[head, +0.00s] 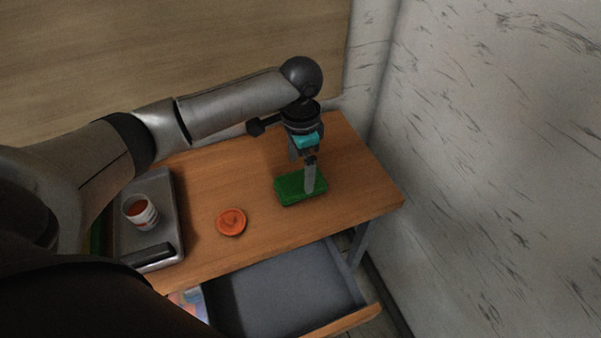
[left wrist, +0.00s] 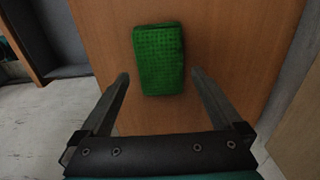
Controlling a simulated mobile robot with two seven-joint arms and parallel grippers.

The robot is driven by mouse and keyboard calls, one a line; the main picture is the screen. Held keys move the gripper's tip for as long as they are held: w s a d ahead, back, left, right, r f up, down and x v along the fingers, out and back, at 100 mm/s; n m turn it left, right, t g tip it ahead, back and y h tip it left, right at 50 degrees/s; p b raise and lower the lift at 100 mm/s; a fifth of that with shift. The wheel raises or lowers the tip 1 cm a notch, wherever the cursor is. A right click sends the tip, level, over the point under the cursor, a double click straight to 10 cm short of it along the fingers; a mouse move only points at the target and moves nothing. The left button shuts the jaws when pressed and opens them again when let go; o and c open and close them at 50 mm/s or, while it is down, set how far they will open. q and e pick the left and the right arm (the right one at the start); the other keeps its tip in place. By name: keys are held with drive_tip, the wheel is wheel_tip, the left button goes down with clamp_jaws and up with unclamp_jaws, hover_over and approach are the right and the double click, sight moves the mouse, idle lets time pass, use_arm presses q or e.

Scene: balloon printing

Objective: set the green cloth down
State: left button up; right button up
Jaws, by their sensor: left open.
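The green cloth (head: 291,188) lies flat as a folded block on the right part of the wooden table top. It also shows in the left wrist view (left wrist: 158,58), with a waffle-like texture. My left gripper (head: 308,178) is above the cloth, pointing down. In the left wrist view its two fingers (left wrist: 160,76) are spread wide, one on each side of the cloth's near end, with gaps to it. Nothing is between the fingers in their grip. My right gripper is not in view.
An orange round lid (head: 231,222) lies on the table (head: 255,170) left of the cloth. A grey tray (head: 168,195) holds a white cup (head: 139,212) with reddish contents. A drawer (head: 285,290) stands open below the table's front edge. A wall (head: 480,130) rises to the right.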

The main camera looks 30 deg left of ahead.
sight(301, 181)
use_arm(q)
wheel_tip(301, 181, up, 8)
drive_tip(key=p, duration=0.1)
drive_tip(key=shift+r, duration=0.1)
idle(0.4)
